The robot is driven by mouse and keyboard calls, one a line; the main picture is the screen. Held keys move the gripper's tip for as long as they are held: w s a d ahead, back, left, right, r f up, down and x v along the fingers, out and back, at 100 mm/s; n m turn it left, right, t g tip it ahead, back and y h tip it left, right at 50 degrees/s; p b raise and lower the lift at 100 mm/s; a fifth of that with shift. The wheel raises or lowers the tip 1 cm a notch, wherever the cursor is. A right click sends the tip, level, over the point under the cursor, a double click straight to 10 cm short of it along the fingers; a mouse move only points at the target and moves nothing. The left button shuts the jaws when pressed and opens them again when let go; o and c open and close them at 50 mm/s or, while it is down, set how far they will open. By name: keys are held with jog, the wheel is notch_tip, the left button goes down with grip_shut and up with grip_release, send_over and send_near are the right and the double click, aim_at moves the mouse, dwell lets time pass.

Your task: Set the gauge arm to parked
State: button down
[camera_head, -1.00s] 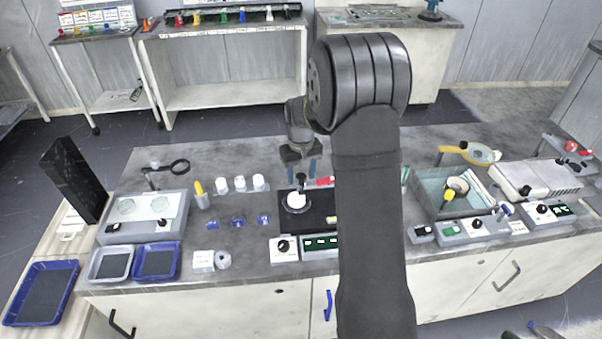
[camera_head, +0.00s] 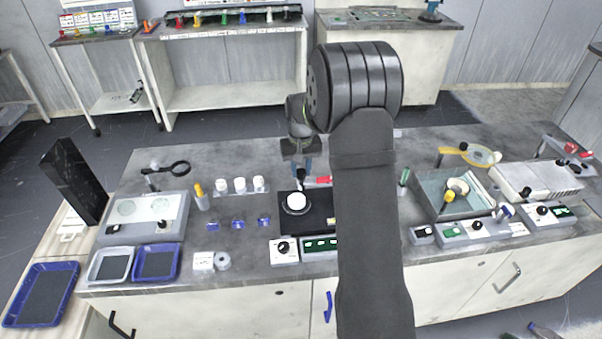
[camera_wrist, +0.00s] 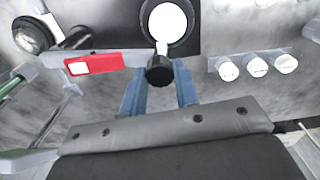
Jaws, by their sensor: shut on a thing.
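A black knob (camera_wrist: 160,71) stands beside the white round disc (camera_wrist: 167,22) in the wrist view, at the edge of the black plate (camera_wrist: 110,22). A short light stem links the knob toward the disc. A grey bar with a red, white-windowed block (camera_wrist: 93,65) runs from the left up to the knob; it looks like the gauge arm, but the joint is hidden. My gripper (camera_wrist: 160,80) has its blue fingers on both sides of the knob, shut on it. In the head view my gripper (camera_head: 302,166) is behind the disc (camera_head: 296,201), pointing down.
Several white pucks (camera_head: 240,184) stand left of the plate, with blue pieces (camera_head: 238,222) in front. A control box (camera_head: 284,249) sits before the plate. A basin (camera_head: 440,200) and a yellow-handled piece (camera_head: 455,150) are at right.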

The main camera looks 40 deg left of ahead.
jog(key=w+a+m, duration=0.2)
jog(key=w+m, duration=0.8)
jog(key=w, duration=0.2)
jog(key=shift+w, duration=0.15)
dwell(0.3)
jog(key=c, duration=1.1)
grip_release()
jog(key=shift+w, duration=0.1)
jog(key=shift+r, duration=0.15)
notch_tip(320, 180, up, 17)
